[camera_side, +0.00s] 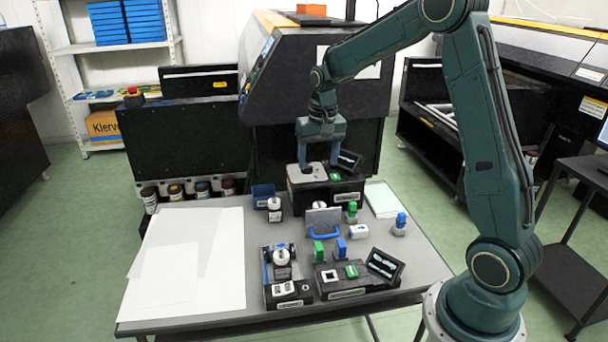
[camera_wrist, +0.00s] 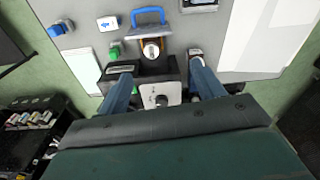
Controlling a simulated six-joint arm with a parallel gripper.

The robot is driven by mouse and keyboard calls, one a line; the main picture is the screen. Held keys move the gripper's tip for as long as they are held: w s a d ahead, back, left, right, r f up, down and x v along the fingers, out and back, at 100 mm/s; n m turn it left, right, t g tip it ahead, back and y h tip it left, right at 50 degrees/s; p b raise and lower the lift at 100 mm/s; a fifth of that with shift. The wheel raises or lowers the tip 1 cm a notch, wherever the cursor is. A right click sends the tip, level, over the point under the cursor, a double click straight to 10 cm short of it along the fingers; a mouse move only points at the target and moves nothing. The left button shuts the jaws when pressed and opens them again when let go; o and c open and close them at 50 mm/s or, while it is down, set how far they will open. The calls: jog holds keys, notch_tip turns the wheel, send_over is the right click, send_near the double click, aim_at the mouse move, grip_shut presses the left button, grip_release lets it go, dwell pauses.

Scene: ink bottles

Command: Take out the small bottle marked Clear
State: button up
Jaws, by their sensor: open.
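My gripper (camera_side: 319,167) is open above the back black box (camera_side: 345,191), its fingers pointing down. In the wrist view my gripper (camera_wrist: 161,72) has its fingers on either side of a white plate (camera_wrist: 173,92) with a small dark knob or hole. This white plate (camera_side: 303,177) sits on the box's left part in the side view. One white-capped bottle (camera_side: 274,212) stands left of the box. Another white-topped bottle (camera_side: 282,258) stands in the front black holder. In the wrist view a round white-topped bottle (camera_wrist: 152,50) shows beyond the plate. No label reading Clear is legible.
A blue-handled tool (camera_side: 323,219) stands mid-table. A tilted black sign (camera_side: 385,265) is at front right. White sheets (camera_side: 190,258) cover the table's left side.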

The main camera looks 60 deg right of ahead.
jog(key=m+g, duration=0.1)
jog(key=m, duration=0.1)
send_near(320, 205)
jog(key=shift+w+d+f, duration=0.1)
jog(key=shift+f, duration=3.45)
jog(key=shift+f, duration=0.1)
jog(key=shift+f, duration=2.5)
jog(key=c, duration=1.2)
jog(key=shift+c, duration=0.2)
jog(key=shift+r, duration=0.1)
